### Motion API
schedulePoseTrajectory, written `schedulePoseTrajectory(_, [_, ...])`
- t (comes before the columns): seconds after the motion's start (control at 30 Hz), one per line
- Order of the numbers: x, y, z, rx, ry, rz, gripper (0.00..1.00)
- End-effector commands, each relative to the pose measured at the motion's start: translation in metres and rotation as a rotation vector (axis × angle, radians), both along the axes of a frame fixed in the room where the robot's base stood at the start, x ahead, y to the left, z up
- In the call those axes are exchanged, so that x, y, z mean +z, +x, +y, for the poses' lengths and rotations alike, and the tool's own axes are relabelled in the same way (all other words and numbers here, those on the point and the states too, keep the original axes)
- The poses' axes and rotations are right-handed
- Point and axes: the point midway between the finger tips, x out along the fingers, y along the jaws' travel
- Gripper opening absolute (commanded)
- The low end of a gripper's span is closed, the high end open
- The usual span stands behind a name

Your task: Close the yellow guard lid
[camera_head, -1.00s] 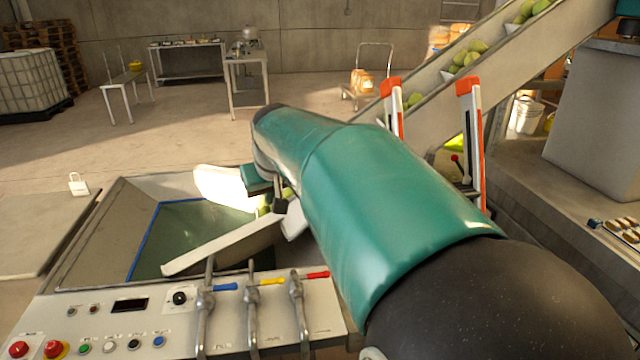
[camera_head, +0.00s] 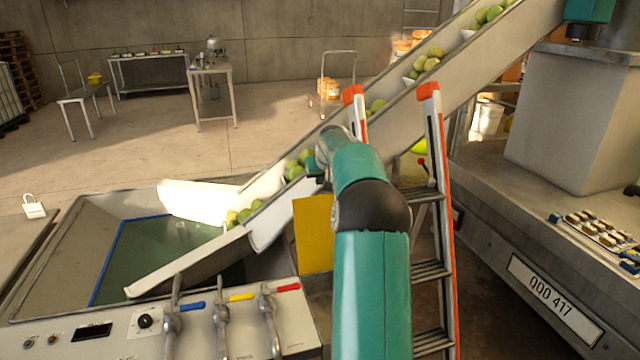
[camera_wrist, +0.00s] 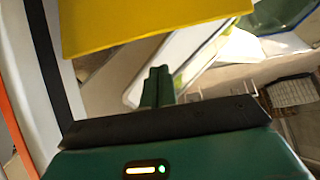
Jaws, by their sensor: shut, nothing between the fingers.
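The yellow guard lid (camera_head: 313,235) is a flat panel. In the head view it stands steeply beside the conveyor's lower end, just left of my arm, which hides part of its right side. In the wrist view the yellow lid (camera_wrist: 150,22) fills the top, beyond my fingertips; I cannot tell whether they touch it. My gripper (camera_wrist: 157,84) is shut and empty, its green fingers together. In the head view my wrist is above the lid, near the conveyor, and the fingertips are hard to make out.
The inclined conveyor (camera_head: 480,60) carries green fruit up to the right. A ladder (camera_head: 440,200) with orange tips stands just right of my arm. A control panel (camera_head: 100,345) with several levers lies in front of the water basin (camera_head: 150,255). A trailer deck (camera_head: 480,165) is at right.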

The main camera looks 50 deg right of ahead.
Motion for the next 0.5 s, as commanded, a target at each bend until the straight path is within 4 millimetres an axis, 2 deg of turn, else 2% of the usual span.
schedulePoseTrajectory(0.03, [-0.01, 0.005, -0.003, 0.001, 0.003, 0.003, 0.0])
schedulePoseTrajectory(0.2, [-0.036, 0.022, -0.011, 0.003, 0.003, 0.002, 0.0])
schedulePoseTrajectory(0.5, [-0.067, 0.042, -0.023, 0.003, 0.001, 0.001, 0.0])
